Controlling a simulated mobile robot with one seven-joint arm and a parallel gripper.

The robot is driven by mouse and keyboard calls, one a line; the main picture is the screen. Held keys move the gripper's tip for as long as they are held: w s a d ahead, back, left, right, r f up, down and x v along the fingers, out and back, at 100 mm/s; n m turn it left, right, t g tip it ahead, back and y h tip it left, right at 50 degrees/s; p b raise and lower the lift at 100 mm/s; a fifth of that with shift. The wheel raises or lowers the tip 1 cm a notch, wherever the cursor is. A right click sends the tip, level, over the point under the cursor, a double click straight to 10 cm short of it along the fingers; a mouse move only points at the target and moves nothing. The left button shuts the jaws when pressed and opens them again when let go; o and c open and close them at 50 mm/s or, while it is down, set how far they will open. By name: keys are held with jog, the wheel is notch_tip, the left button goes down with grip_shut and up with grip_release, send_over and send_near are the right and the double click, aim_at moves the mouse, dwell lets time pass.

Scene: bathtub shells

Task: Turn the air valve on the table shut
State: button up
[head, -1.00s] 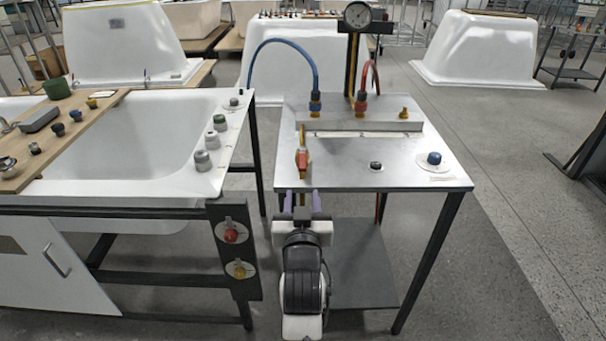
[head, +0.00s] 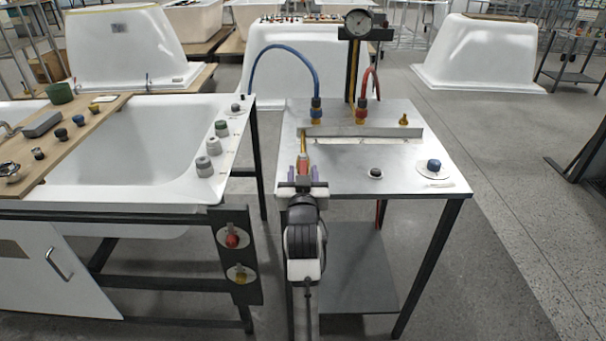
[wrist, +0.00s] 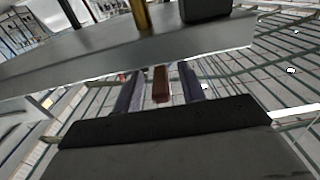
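The air valve shows in the head view as a red lever handle (head: 303,166) on a brass pipe (head: 304,140) at the left part of the metal table (head: 345,180). The handle points toward the table's front edge, in line with the pipe. My gripper (head: 303,180) is at that front edge, with its purple fingers on either side of the handle's near end. In the wrist view the red handle (wrist: 161,84) stands between the fingers (wrist: 160,90), with a gap on each side. The gripper is open and does not appear to touch it. My gripper hides part of the handle in the head view.
Blue (head: 316,102) and red hoses (head: 362,98) rise behind a metal strip (head: 360,132). A black knob (head: 376,174) and blue knob (head: 434,166) sit to the right. A white bathtub (head: 130,150) with knobs stands close on the left.

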grip_shut()
jog(key=shift+d+y, duration=0.15)
jog(key=shift+y, duration=0.15)
jog(key=shift+d+f+n+y+b, duration=0.1)
jog(key=shift+d+n+y+b, duration=0.25)
jog(key=shift+n+y+b, duration=0.35)
jog(key=shift+d+f+n+y+b, duration=0.1)
jog(key=shift+d+n+y+b, duration=0.3)
jog(key=shift+y, duration=0.5)
jog(key=n+y+b, duration=0.1)
jog(key=d+n+g+y+b, duration=0.1)
jog(key=y+b, duration=0.1)
jog(key=shift+w+d+f, duration=0.1)
jog(key=shift+w, duration=0.15)
jog(key=n+g+y+b, duration=0.1)
jog(key=d+n+g+y+b, duration=0.1)
jog(key=y+b, duration=0.1)
jog(key=shift+w, duration=0.35)
jog(key=shift+w+d+r+n+g+y+b, duration=0.15)
jog(key=shift+w+d+n+g+y+b, duration=0.1)
jog(key=shift+n+g+y+b, duration=0.4)
jog(key=shift+w+d+r+n+g+y+b, duration=0.15)
jog(key=shift+d+n+g+y+b, duration=0.1)
jog(key=shift+n+g+y+b, duration=0.45)
jog(key=shift+y, duration=0.25)
